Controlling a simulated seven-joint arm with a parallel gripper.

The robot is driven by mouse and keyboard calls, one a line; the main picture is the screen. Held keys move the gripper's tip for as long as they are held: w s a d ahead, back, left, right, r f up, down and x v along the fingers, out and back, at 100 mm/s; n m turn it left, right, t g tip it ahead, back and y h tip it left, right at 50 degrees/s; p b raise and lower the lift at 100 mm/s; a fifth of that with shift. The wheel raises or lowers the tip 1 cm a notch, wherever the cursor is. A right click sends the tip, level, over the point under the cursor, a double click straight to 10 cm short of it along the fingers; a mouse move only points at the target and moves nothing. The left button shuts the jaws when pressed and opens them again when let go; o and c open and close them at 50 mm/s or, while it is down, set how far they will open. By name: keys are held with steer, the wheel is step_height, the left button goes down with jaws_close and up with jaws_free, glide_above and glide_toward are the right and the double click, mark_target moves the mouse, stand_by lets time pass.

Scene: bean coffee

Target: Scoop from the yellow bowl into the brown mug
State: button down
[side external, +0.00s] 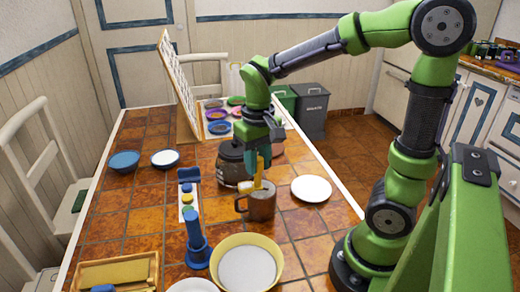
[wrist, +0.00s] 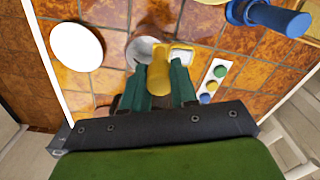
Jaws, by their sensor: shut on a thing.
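My gripper (side external: 262,168) is shut on the upright handle of a yellow scoop (wrist: 160,80). In the side view the scoop reaches down to the brown mug (side external: 262,207), with its yellow head at the mug's left rim. In the wrist view the scoop head shows pale material inside, beside a round, whitish area that appears to be in the mug's opening. The fingers hide part of this area, and I cannot tell whether scoop and mug touch. The yellow bowl (side external: 275,272) stands in front of the mug and holds white material.
A dark glass pot (side external: 231,166) stands close behind the mug. A white plate (side external: 311,188) lies to its right. A blue upright tool (side external: 195,240) and a strip with coloured discs (side external: 187,208) are to its left. Two small bowls stand farther left.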

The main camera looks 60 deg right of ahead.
steer(key=w+d+r+n, duration=0.1)
steer(key=d+r+n, duration=0.1)
steer(key=d+n, duration=0.4)
steer(key=shift+d+r+n, duration=0.35)
steer(key=shift+n, duration=0.75)
steer(key=shift+a, duration=0.15)
